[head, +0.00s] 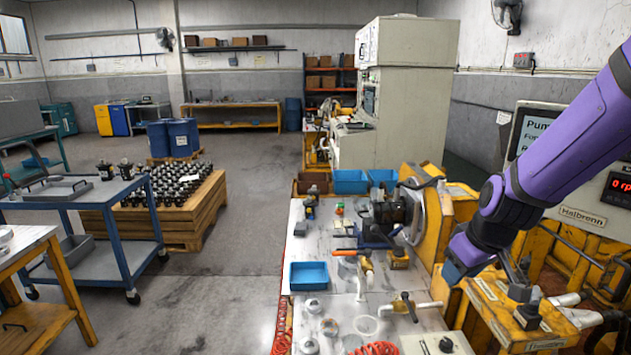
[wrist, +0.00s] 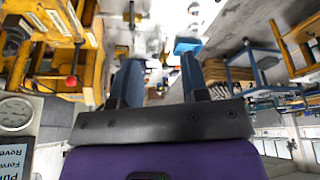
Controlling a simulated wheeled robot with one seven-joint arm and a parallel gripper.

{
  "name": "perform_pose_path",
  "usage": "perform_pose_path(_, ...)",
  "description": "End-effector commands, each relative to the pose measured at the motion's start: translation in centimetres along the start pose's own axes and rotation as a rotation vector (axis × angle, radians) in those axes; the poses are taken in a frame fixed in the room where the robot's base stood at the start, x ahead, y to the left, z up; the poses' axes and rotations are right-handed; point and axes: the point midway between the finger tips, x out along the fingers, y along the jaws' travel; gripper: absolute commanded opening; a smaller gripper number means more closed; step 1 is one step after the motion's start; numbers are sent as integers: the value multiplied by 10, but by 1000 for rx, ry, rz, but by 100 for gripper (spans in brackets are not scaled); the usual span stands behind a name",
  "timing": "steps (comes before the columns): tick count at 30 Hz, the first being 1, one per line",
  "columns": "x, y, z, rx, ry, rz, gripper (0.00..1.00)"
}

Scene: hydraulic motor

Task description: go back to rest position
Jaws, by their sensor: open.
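My gripper (wrist: 160,62) shows in the wrist view with its two blue-grey fingers spread apart and nothing between them. In the head view my purple arm reaches in from the upper right, and its blue end (head: 454,271) is over the yellow machine frame, right of the workbench. The fingertips are hard to make out there. The wrist picture looks tilted over, with the floor and bench in its upper part and windows at the lower right.
The white workbench (head: 338,233) holds a blue tray (head: 309,276), a dark motor (head: 392,212) and a brass valve (head: 405,306). A yellow test stand with a control panel (head: 578,185) stands at the right.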

Motion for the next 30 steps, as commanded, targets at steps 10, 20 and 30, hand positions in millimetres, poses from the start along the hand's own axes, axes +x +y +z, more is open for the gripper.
perform_pose_path(10, -99, -16, 26, 128, 67, -41, 41)
perform_pose_path(20, -177, -32, 75, 248, 101, 19, 41)
perform_pose_path(30, -221, -47, 121, 358, 116, 122, 41)
